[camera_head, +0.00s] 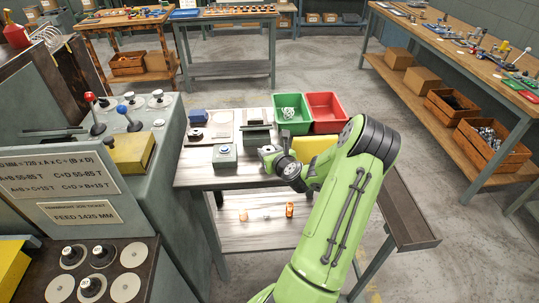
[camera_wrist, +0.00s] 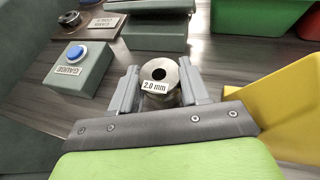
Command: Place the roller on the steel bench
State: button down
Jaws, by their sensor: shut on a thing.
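The roller (camera_wrist: 160,82) is a short steel cylinder with a dark centre hole and a white "2.0 mm" label. It sits between the two fingers of my gripper (camera_wrist: 160,88), which is shut on it. In the head view my gripper (camera_head: 268,155) is over the steel bench (camera_head: 200,176), near its middle, and the roller there is small and partly hidden. The bench top also shows in the wrist view (camera_wrist: 105,88), below and beyond the fingers. I cannot tell whether the roller touches the bench.
A grey gauge box (camera_wrist: 82,66) with a blue button stands left of my gripper. A grey block (camera_wrist: 155,32) lies beyond it. A yellow block (camera_wrist: 290,110) stands close on the right. Green (camera_head: 292,126) and red (camera_head: 326,126) bins stand at the back. Bare bench lies left of the gauge.

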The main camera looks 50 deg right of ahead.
jog(key=c, duration=0.5)
grip_release()
